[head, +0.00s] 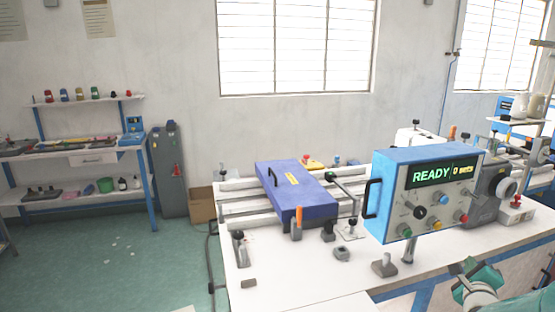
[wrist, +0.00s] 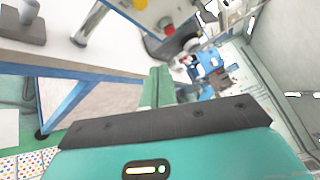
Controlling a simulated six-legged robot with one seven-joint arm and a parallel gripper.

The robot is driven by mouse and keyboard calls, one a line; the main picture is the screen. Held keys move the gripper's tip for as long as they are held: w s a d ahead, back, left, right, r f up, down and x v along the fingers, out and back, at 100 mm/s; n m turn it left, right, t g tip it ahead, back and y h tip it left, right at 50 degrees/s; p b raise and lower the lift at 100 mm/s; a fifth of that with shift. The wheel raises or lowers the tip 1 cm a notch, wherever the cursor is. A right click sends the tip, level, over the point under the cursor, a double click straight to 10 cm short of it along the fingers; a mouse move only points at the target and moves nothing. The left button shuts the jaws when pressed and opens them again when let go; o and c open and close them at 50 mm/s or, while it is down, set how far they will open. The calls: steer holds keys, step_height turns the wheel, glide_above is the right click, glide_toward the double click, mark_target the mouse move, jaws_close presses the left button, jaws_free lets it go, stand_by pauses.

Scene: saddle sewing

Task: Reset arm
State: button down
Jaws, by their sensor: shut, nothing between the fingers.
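My gripper (wrist: 157,82) shows in the wrist view as green fingers, closed together with nothing between them, past a dark bar on the teal wrist. In the head view, part of my teal and green arm (head: 482,283) shows at the lower right corner, beside the front right edge of the white workbench (head: 300,278). I cannot make out the fingertips there. In the wrist view the fingers point past the bench edge (wrist: 95,70), apart from the things on top.
A blue control box (head: 418,190) reading "READY 0 sets" stands on the bench near my arm. A purple case (head: 297,190) lies on rails to its left. Small fixtures stand along the front. Shelves (head: 75,155) stand at the far left; green floor (head: 120,255) lies between.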

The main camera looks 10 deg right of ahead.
steer(key=w+a+r+n+g+y, duration=0.1)
steer(key=a+r+n+g+y, duration=0.1)
steer(key=a+n, duration=0.7)
steer(key=w+a+r+n+g+y, duration=0.1)
steer(key=w+a+n+g+y, duration=0.15)
steer(key=a+n, duration=0.7)
steer(key=s+a+r+n+g+y, duration=0.1)
steer(key=s+a+n+g+y, duration=0.1)
steer(key=s+a+n, duration=0.4)
steer(key=s+a+r+n+g+y, duration=0.1)
steer(key=s+a+n, duration=0.5)
steer(key=s+a, duration=0.7)
steer(key=a+g+y, duration=0.1)
steer(key=a+y, duration=0.1)
steer(key=a, duration=0.4)
steer(key=shift+s+a+r+y, duration=0.25)
steer(key=shift+a+r+y, duration=0.05)
steer(key=shift+a+y, duration=0.1)
